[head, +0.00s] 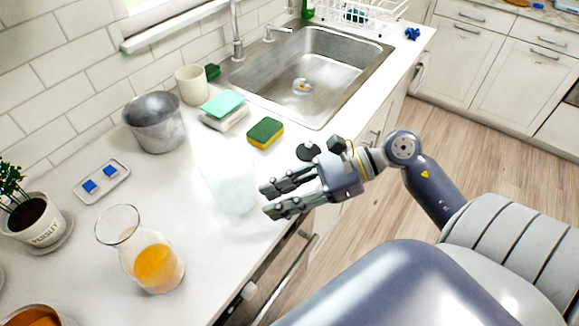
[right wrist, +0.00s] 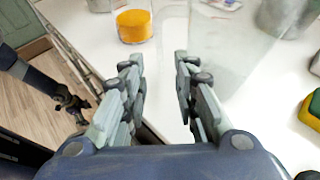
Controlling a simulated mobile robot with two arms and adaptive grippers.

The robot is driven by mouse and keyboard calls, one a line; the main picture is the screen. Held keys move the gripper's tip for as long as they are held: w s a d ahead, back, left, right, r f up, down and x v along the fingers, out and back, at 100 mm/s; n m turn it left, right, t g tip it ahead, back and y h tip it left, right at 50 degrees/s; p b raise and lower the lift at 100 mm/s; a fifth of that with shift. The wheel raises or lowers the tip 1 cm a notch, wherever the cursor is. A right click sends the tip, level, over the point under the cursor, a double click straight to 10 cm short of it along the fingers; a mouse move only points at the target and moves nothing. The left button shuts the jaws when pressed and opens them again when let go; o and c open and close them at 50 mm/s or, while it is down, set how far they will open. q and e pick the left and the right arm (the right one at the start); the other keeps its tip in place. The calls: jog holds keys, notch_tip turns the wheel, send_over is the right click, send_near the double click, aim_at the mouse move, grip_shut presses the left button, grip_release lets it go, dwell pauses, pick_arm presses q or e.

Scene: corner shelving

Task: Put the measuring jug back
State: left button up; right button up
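The measuring jug (head: 229,185) looks like a clear, nearly colourless vessel standing on the white counter near its front edge. Its outline is faint against the counter, and its handle cannot be made out. In the right wrist view the jug (right wrist: 232,48) shows beyond and to the right of the right-hand finger. My right gripper (head: 266,201) is open and empty, just right of the jug in the head view. Its fingers also show spread in the right wrist view (right wrist: 157,65). My left gripper (right wrist: 72,104) appears small at the left of the wrist view; its opening is unclear.
A carafe with orange liquid (head: 152,262) stands left of the jug. A metal pot (head: 155,124), white cup (head: 192,85), sponge (head: 265,132) and sink (head: 310,75) are behind. A tray with blue pieces (head: 103,181) and a potted plant (head: 33,218) are left.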

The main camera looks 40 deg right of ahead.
jog(key=shift+v, duration=1.15)
